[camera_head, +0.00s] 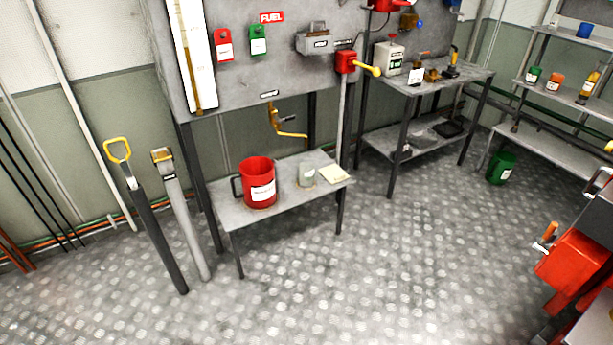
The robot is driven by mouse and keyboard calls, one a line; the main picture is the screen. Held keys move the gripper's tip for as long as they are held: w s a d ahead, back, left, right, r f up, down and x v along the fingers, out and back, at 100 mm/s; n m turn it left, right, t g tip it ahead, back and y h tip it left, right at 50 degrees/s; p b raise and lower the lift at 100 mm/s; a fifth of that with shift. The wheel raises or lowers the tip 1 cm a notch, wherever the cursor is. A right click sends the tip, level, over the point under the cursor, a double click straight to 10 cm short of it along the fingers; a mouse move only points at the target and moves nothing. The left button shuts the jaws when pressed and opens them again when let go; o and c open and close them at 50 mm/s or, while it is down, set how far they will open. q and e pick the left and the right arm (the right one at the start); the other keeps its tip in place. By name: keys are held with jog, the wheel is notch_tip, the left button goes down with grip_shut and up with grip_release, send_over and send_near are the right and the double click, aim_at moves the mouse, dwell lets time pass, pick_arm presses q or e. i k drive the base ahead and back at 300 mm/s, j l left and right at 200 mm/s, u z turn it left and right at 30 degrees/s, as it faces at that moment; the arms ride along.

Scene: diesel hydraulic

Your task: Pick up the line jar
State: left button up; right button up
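A small pale jar (306,175) with a label stands upright on the low grey table (228,214) below the fuel panel. It looks like the line jar, but its label is too small to read. A larger red bucket (258,183) with a white label stands to its left, apart from it. A cream-coloured card or pad (333,173) lies flat just to its right. Neither of my grippers shows in the head view, so I cannot tell their state.
Two upright pipes, one with a yellow handle (118,150), stand left of the table. A yellow-handled red valve (347,62) is above it. A second bench (408,84), a green can (501,168) and shelves are at the right. The chequered floor in front is clear.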

aim_at(305, 169)
jog(key=i+l+u, duration=0.3)
jog(key=i+l, duration=0.45)
